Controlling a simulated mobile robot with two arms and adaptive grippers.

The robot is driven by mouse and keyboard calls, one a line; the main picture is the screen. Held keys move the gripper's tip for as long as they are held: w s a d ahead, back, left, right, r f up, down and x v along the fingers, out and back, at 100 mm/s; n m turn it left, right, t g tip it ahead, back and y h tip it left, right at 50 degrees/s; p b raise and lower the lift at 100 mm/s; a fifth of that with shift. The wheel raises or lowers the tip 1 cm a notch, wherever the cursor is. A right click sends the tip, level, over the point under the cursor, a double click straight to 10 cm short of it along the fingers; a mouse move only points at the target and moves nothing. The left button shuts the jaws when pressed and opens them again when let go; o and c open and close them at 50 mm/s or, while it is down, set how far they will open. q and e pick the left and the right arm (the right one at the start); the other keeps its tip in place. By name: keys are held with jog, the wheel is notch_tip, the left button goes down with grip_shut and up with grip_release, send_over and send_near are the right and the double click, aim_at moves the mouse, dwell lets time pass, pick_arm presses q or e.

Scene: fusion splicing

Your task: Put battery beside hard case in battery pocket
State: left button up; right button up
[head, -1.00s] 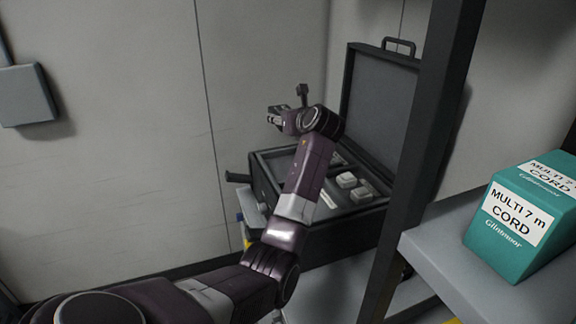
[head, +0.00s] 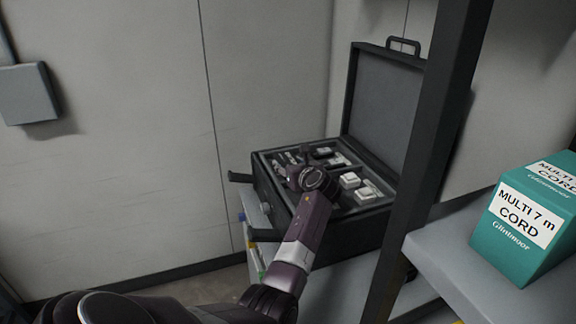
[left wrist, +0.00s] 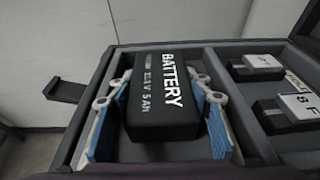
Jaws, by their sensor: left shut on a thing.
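The black battery (left wrist: 165,95), lettered "BATTERY", is between the blue-padded fingers of my left gripper (left wrist: 163,82) in the left wrist view. The gripper is shut on its sides. Battery and fingers are over or within the left compartment (left wrist: 190,152) of the open hard case; the battery's underside is hidden, so I cannot tell if it touches the floor. In the head view my left gripper (head: 289,160) is at the left part of the case (head: 355,232), and my wrist hides much of that compartment. My right gripper is not in view.
The case lid (head: 385,115) stands open at the back. White-topped blocks (left wrist: 262,65) sit in the compartments to the right. A dark shelf post (head: 425,170) rises close to the case's right. A teal cord box (head: 520,240) sits on the shelf (head: 450,262). A wall is behind.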

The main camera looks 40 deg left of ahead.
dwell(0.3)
pick_arm(q)
jog(key=o, duration=1.6)
jog(key=shift+f, duration=0.1)
jog(key=v, duration=1.2)
jog(key=shift+s, duration=0.1)
